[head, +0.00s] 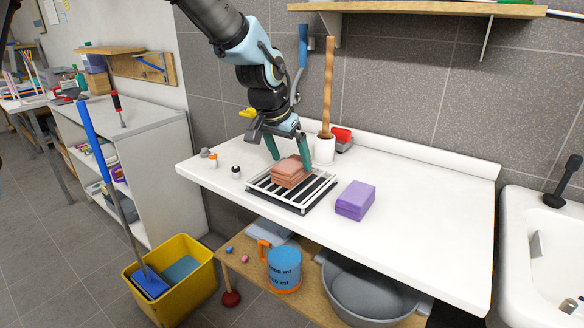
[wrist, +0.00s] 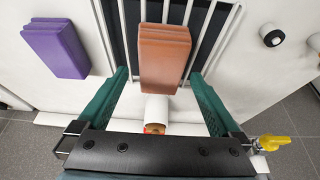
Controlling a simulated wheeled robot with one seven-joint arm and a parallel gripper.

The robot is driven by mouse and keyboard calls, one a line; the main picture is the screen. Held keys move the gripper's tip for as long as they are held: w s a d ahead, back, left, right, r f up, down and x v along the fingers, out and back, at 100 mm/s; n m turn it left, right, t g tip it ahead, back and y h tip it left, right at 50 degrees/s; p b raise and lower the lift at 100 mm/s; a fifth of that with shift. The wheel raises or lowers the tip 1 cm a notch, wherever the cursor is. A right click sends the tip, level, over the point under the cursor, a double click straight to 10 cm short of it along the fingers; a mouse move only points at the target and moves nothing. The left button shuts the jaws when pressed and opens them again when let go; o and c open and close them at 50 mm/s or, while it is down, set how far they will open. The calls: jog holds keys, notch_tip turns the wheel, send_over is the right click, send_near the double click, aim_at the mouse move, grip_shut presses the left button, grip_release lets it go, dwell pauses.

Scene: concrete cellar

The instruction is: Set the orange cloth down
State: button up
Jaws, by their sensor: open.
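The orange cloth (head: 289,171) is a folded, brick-shaped stack. It lies on a slatted black-and-white rack (head: 310,193) on the white counter. My gripper (head: 288,154) is above and around it, fingers pointing down. In the wrist view the orange cloth (wrist: 164,58) lies ahead between the two green fingers of my gripper (wrist: 160,80), with a gap on each side. The gripper is open and holds nothing.
A purple folded cloth (head: 356,200) lies on the counter right of the rack. Small bottles (head: 236,172) stand to its left. A white pot with a wooden handle (head: 324,148) stands behind. The counter's right part (head: 430,205) is clear.

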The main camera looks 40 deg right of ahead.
aim_at(292, 164)
jog(key=x, duration=0.3)
jog(key=shift+p, duration=0.3)
jog(key=shift+f, duration=0.2)
